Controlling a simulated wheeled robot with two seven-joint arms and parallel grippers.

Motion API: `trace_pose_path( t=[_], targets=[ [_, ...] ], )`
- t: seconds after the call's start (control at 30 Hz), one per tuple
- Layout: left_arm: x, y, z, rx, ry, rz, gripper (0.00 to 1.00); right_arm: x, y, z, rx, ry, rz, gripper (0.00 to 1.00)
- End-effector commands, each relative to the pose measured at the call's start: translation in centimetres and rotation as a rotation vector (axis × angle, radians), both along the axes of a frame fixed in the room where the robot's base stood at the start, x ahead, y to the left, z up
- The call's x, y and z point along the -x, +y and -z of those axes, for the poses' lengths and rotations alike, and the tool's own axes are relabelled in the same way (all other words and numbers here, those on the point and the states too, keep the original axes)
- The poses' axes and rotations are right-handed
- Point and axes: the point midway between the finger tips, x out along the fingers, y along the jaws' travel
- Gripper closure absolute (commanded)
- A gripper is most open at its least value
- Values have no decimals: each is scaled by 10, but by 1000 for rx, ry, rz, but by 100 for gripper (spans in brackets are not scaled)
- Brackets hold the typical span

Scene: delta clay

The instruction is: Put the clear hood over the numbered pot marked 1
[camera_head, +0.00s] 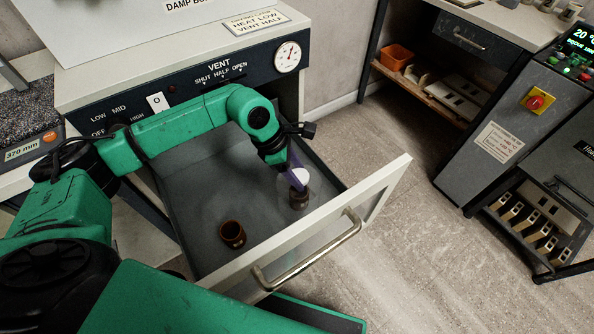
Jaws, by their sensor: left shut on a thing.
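My left gripper (291,170) reaches down into the open drawer and is shut on a pale, see-through thing that looks like the clear hood (300,177). The hood is at a dark brown pot (298,199) in the right part of the drawer, near its front. I cannot tell whether it sits on the pot or is held just above it. A second, open brown pot (232,234) stands to the left on the drawer floor. No number is readable on either pot. My right gripper is not in view.
The drawer (205,187) is pulled out of a cabinet with a dial (287,57). Its front panel has a metal handle (310,252). The drawer floor between and behind the pots is clear. A grey machine (500,110) and a shelf with an orange bin (396,56) stand right.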

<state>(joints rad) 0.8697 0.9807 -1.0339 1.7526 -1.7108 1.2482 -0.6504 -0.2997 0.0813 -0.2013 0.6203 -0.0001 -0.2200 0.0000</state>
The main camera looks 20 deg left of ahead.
Motion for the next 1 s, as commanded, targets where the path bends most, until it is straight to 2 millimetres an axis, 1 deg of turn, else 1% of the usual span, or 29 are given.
trace_pose_path(
  t=[0.07,0.1,0.17,0.2,0.47,0.57,0.67,0.77,0.9,1.0],
  targets=[
    [0,0,-1,1,0,0,100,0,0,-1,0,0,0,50],
    [0,0,-1,1,0,0,36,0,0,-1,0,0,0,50],
    [0,0,-1,1,0,0,13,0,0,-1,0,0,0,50],
    [0,0,-1,1,0,0,5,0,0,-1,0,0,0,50],
    [0,0,-1,0,0,0,5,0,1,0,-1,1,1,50],
    [0,2,-6,0,-1,0,5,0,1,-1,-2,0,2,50],
    [1,9,-21,-1,-4,-2,5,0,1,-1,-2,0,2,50],
    [4,18,-46,-1,-4,-2,5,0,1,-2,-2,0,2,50],
    [9,34,-86,-2,-7,-2,5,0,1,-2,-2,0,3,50],
    [12,44,-110,-1,-4,-2,5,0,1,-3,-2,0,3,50]
  ],
)
